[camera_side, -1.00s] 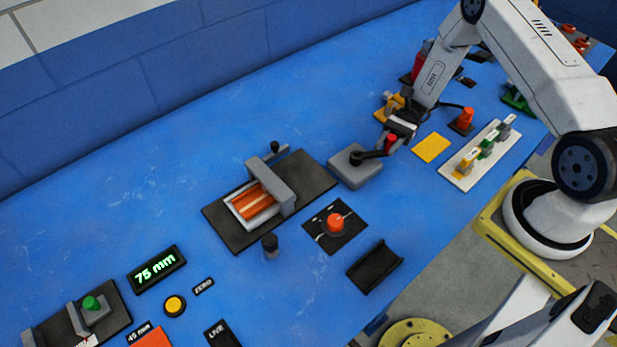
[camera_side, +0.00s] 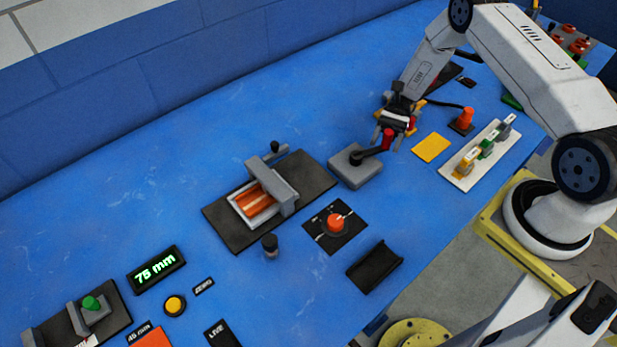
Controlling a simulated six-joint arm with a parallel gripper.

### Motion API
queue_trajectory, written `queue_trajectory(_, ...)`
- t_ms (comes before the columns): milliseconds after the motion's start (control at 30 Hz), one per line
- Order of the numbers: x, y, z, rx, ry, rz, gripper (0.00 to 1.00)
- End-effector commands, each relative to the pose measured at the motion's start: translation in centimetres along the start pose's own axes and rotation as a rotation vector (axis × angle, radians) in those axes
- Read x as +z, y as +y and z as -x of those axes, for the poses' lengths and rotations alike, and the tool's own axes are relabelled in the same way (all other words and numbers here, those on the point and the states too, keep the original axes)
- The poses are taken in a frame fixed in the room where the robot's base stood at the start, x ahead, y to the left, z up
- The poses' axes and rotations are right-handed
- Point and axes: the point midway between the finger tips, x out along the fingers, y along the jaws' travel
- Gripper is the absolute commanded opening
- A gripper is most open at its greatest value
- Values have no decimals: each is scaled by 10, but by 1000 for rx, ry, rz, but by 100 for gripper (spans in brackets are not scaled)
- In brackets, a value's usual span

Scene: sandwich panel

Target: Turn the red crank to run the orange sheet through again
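The red crank handle (camera_side: 387,139) stands upright at the end of a black crank arm (camera_side: 371,153), which points right from the top of a grey box (camera_side: 343,170). My gripper (camera_side: 394,124) is at the handle, just above and behind it in the picture. The fingers are small and dark here, and I cannot tell whether they close on the handle. The orange sheet (camera_side: 254,203) lies in a pale frame on the black-based roller press (camera_side: 227,234), to the left of the grey bar (camera_side: 273,184) across it.
A yellow square (camera_side: 431,148) and a white rack (camera_side: 484,152) with coloured clips lie right of the crank. An orange knob (camera_side: 336,222) and a black holder (camera_side: 375,266) stand in front. A display (camera_side: 157,268) reads 75 mm. The blue table behind the press is clear.

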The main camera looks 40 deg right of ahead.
Motion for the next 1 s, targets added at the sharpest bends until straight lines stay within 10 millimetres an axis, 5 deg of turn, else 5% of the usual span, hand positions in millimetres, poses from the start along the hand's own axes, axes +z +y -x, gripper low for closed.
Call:
queue_trajectory(533, 6, 0, 1, -1, 3, 1, 69)
queue_trajectory(1000, 45, 10, -6, 0, 2, 0, 69)
